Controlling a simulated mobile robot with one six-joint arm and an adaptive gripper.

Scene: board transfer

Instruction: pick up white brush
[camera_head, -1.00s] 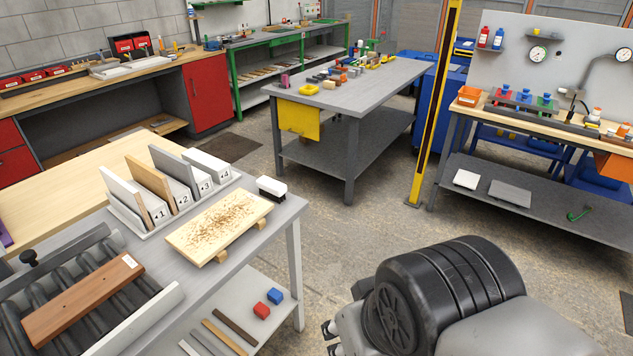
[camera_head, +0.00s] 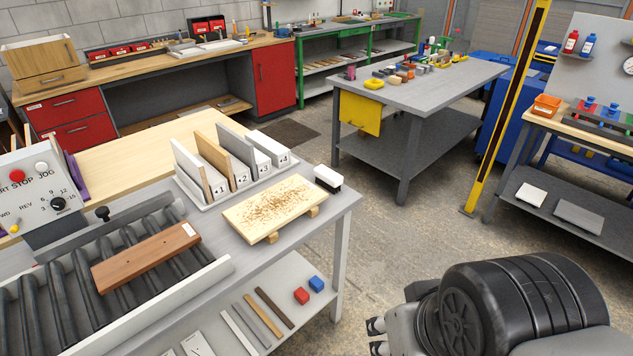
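The white brush (camera_head: 328,178) has a white block on top and dark bristles below. It sits at the far right corner of the grey bench (camera_head: 343,207), just right of the pale board (camera_head: 238,219) covered in brown shavings. My gripper (camera_head: 377,337) shows at the bottom of the picture, below and right of the brush and well apart from it. Its two dark fingertips stand apart with nothing between them. My arm hides the rest of it.
A rack (camera_head: 205,203) of upright boards stands behind the shavings board. A roller conveyor (camera_head: 30,312) with a brown plank (camera_head: 146,258) lies left. Open floor (camera_head: 420,225) lies right of the bench.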

